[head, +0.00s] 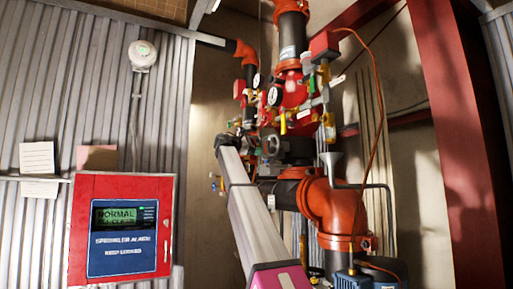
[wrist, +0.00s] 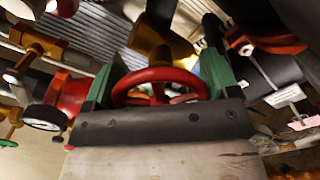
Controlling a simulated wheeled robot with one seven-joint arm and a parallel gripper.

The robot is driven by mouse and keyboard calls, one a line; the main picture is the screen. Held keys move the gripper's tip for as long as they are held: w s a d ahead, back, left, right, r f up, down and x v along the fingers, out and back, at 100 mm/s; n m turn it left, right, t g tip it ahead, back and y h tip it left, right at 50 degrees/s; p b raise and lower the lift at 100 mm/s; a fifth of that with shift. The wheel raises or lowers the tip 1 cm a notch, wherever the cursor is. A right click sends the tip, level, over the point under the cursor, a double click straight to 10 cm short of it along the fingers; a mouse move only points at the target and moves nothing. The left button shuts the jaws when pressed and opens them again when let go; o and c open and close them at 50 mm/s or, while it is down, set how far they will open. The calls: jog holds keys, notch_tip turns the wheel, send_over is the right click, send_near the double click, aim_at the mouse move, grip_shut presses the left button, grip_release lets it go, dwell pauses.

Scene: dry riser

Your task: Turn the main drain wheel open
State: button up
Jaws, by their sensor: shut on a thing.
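A red handwheel (wrist: 158,76), which I take to be the main drain wheel, sits between the two green fingers of my gripper (wrist: 160,88) in the wrist view. The fingers are on its left and right sides, shut on it. Part of its lower rim is hidden behind the dark gripper body. In the head view my gripper (head: 268,146) is at the riser, beside the valves and pipes. The wheel cannot be made out there.
The red and black riser pipe (head: 292,90) carries gauges and small valves close around my gripper. A large orange elbow (head: 335,205) is to the right. A red alarm panel (head: 122,228) is at left.

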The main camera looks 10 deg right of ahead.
jog(key=shift+n, duration=1.2)
jog(key=o, duration=0.8)
jog(key=shift+a, duration=0.15)
jog(key=v, duration=1)
jog(key=shift+s+a, duration=0.15)
jog(key=shift+a, duration=0.1)
